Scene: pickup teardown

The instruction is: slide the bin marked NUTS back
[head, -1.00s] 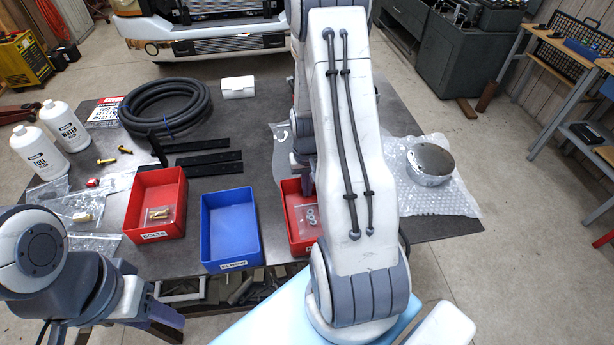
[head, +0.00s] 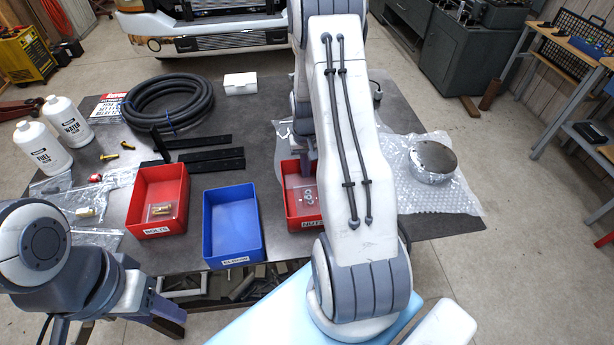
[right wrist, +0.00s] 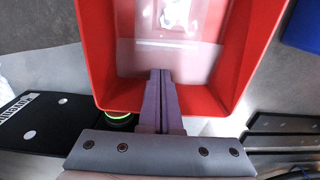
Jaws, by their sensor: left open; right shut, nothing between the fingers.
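The red bin marked NUTS (head: 304,212) stands on the table, with washers or nuts in a clear bag inside; my right arm hides its right part. Its front edge lies farther back than that of the blue bin (head: 233,226). My right gripper (head: 306,168) is shut and empty at the bin's far wall. In the right wrist view, its closed fingers (right wrist: 162,80) reach over the rim, with the tips over the inside of the red bin (right wrist: 98,60); I cannot tell whether they touch the wall. My left gripper (head: 170,317) is open and empty near the front edge at left.
The red BOLTS bin (head: 160,200) stands left of the blue bin. Black bars (head: 205,158) and a coiled hose (head: 168,103) lie behind them. A round metal part (head: 432,161) sits on bubble wrap (head: 455,195) at right. White bottles (head: 42,148) stand far left.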

